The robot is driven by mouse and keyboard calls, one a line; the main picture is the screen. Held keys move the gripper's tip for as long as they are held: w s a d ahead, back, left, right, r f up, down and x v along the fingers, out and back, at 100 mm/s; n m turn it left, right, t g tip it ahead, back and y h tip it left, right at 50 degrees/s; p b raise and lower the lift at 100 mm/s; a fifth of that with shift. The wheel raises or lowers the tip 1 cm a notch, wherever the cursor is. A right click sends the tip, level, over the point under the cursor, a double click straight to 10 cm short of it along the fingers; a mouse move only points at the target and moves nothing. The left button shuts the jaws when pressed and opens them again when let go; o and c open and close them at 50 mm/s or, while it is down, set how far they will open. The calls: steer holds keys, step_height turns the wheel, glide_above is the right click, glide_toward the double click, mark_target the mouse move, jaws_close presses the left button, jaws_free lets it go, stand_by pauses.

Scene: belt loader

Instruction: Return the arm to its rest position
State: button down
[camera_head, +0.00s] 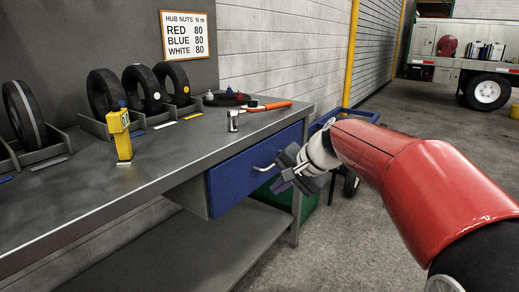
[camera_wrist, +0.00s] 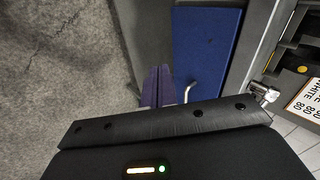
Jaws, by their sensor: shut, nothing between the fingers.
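My arm (camera_head: 400,165), red with a white wrist, reaches in from the right in the head view. My gripper (camera_head: 282,185) is at its far end, in front of the workbench's blue drawer (camera_head: 240,180) and close to the drawer's metal handle (camera_head: 264,167). In the wrist view the two fingers of my gripper (camera_wrist: 158,75) are together with nothing between them. The drawer front (camera_wrist: 208,50) and its handle (camera_wrist: 190,90) lie beyond them. I cannot tell whether the fingers touch the handle.
The grey workbench (camera_head: 140,185) holds several tyres (camera_head: 105,93) in racks, a yellow tool (camera_head: 120,135) and an orange-handled wrench (camera_head: 265,107). A green bin (camera_head: 283,193) and a blue trolley (camera_head: 348,115) stand by the bench's right end. Open floor (camera_head: 350,235) lies right of the bench.

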steer(key=s+d+f+n+h, duration=0.2)
steer(key=s+d+f, duration=0.1)
steer(key=s, duration=0.6)
steer(key=s+d+f+n+h, duration=0.2)
steer(key=s+d+f, duration=0.1)
steer(key=s, duration=0.6)
steer(key=s+d+f+n+h, duration=0.2)
steer(key=s+d+f, duration=0.1)
steer(key=s, duration=0.6)
steer(key=shift+d+f, duration=0.25)
steer(key=shift+d, duration=0.1)
